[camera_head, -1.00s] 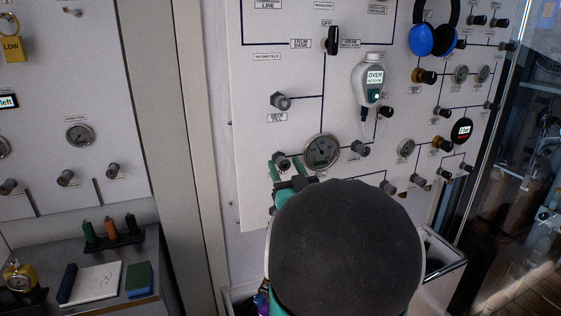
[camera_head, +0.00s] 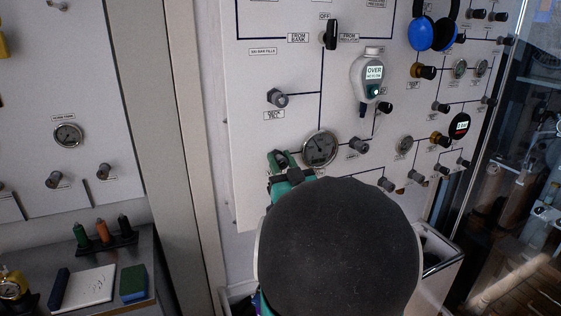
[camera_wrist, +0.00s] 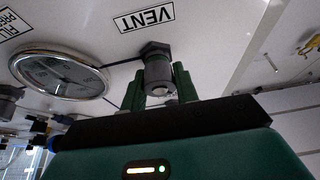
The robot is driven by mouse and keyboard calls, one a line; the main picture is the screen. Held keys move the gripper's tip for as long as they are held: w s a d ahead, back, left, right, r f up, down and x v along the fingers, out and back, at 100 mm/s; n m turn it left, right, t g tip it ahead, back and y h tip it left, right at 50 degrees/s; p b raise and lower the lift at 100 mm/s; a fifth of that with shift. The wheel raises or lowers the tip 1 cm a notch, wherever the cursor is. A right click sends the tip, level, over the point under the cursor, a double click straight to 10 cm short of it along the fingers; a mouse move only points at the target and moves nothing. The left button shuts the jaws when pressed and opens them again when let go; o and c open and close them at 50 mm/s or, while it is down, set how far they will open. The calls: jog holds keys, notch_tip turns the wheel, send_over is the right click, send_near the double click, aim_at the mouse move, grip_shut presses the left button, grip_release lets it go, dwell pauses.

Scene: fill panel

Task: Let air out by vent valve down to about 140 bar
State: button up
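The vent valve (camera_wrist: 158,75) is a dark grey knob on the white panel, beside a label reading VENT, upside down in the wrist view. It also shows in the head view (camera_head: 281,157). My gripper (camera_wrist: 160,92) has its green fingers on either side of the knob. The fingers are apart with the knob between them; whether they press on it I cannot tell. A round gauge (camera_wrist: 60,75) is beside the valve, also seen in the head view (camera_head: 320,148). Its needle is too small to read in bar. My dark wrist housing hides the panel below.
Blue ear defenders (camera_head: 433,35) hang at the upper right. Other knobs and gauges crowd the right side. A shelf at lower left holds a white pad (camera_head: 86,288) and a green-blue block (camera_head: 133,283).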

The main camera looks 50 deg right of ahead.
jog(key=shift+c, duration=1.2)
jog(key=shift+n+t+y, duration=0.3)
jog(key=shift+n+y, duration=0.4)
jog(key=shift+n, duration=0.6)
jog(key=o, duration=1)
jog(key=shift+w, duration=0.1)
jog(key=shift+c, duration=0.2)
jog(key=shift+s+a+f, duration=0.1)
jog(key=shift+s+f, duration=0.05)
jog(key=shift+s, duration=0.05)
